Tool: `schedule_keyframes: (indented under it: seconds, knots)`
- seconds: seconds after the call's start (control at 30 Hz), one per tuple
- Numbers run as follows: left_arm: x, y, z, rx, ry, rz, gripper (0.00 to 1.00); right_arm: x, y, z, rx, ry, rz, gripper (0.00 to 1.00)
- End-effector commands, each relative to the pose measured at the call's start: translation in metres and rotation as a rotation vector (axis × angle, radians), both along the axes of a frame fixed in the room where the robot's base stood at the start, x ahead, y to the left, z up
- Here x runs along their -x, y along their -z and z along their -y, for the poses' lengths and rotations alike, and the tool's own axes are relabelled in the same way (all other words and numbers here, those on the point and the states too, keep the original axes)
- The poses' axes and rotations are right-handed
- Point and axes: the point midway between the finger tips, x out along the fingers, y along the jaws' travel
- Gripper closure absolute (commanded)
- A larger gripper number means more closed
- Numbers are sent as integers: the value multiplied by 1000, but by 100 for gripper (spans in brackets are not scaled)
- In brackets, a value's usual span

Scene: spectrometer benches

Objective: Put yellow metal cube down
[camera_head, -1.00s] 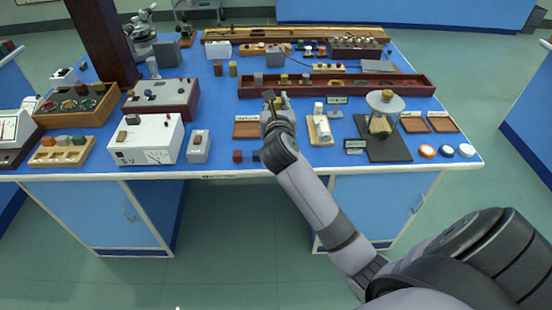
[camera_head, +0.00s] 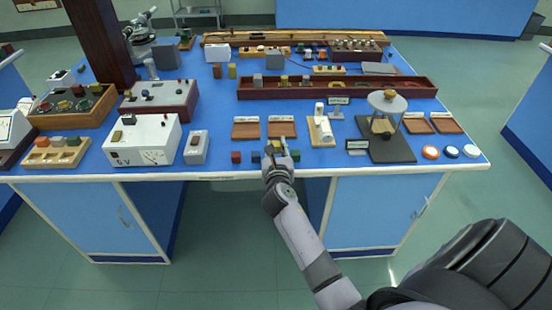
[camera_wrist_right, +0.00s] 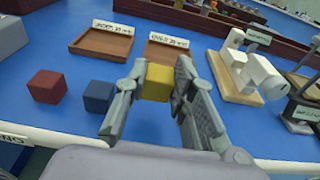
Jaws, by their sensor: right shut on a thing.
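The yellow metal cube (camera_wrist_right: 157,82) is between the two fingers of my right gripper (camera_wrist_right: 154,98) in the wrist view. The fingers are shut on its sides. In the head view my right gripper (camera_head: 280,150) is low at the front edge of the blue bench, beside a row of small cubes. I cannot tell whether the yellow cube touches the bench top. A blue cube (camera_wrist_right: 98,96) is just left of the gripper, and a red cube (camera_wrist_right: 47,86) is farther left. My left gripper is not in view.
Two shallow wooden trays with label cards, the left (camera_wrist_right: 102,42) and the right (camera_wrist_right: 163,54), lie behind the gripper. A white device on a wooden base (camera_wrist_right: 240,75) stands to the right. A grey-white box (camera_head: 197,147) is left of the cubes.

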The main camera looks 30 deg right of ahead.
Motion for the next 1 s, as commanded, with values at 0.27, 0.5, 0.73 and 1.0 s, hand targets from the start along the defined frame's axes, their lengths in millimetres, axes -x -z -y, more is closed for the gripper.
schedule_keyframes:
  seconds: [0.27, 0.5, 0.73, 1.0]
  knots:
    - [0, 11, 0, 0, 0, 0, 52, 0, 34, 0, -1, 0, -2, 100]
    - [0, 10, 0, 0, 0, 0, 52, 0, 34, 0, -1, 0, -2, 100]
    - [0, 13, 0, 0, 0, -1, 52, 0, 38, 0, -1, 0, -2, 72]
    - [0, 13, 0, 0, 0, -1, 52, 0, 38, 0, -2, 0, -3, 56]
